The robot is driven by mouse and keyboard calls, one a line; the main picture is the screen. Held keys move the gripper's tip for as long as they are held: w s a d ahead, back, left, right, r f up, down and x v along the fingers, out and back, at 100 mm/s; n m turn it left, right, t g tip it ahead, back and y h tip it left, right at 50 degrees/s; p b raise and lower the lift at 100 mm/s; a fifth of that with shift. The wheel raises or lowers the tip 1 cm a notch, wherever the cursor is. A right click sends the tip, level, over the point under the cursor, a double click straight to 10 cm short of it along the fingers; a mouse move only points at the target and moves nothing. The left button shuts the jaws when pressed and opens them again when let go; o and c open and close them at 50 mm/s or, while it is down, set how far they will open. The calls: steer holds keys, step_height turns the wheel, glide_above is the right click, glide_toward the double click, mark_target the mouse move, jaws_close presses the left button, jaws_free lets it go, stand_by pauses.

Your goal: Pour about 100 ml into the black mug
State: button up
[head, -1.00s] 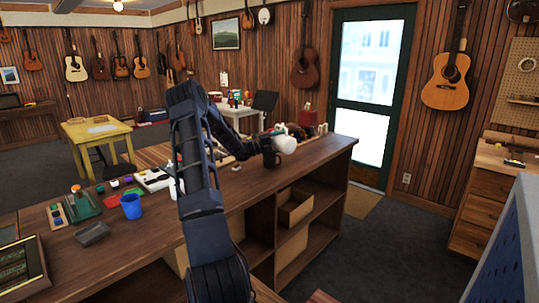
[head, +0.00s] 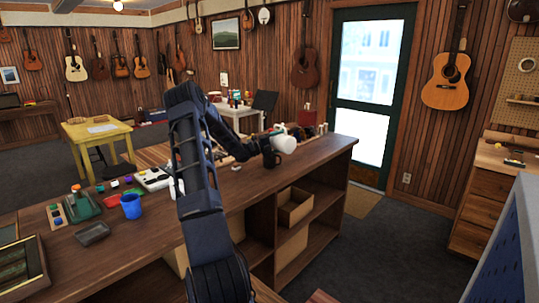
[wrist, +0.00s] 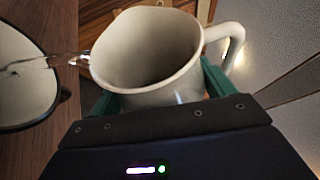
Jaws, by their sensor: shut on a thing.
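My gripper (wrist: 158,92) is shut on a cream-white pitcher (wrist: 150,60) with a side handle, its green fingers on either side of the body. The pitcher (head: 284,145) is tilted above the counter in the head view. A thin clear stream runs from its lip, to the left in the wrist view, over the black mug (wrist: 66,97). This mug has a pale inside and a dark rim, and is partly cut off by the picture edge. In the head view the black mug (head: 271,160) stands upright on the counter, just below the pitcher. Its liquid level is hard to tell.
The wooden counter (head: 215,190) carries a blue cup (head: 131,206), a grey tray (head: 93,233) and other small items to the left. A small pale object (head: 236,168) lies near the mug. The counter's right end (head: 335,152) is mostly clear.

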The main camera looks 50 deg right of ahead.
mark_target(283, 148)
steer(key=shift+r, duration=0.15)
stand_by(0.3)
steer(key=s+m, duration=0.1)
steer(key=m+y, duration=0.1)
steer(key=shift+s+a+f+m, duration=0.1)
steer(key=shift+s+f+m, duration=0.1)
steer(key=shift+s+m, duration=0.15)
steer(key=shift+f, duration=0.4)
steer(key=shift+s+f+m, duration=0.4)
steer(key=shift+f+m, duration=0.05)
steer(key=shift+s+a+f+m+y, duration=0.1)
steer(key=shift+s+f+m+y, duration=0.1)
steer(key=shift+f+m+y, duration=0.6)
steer(key=shift+r, duration=0.2)
stand_by(0.4)
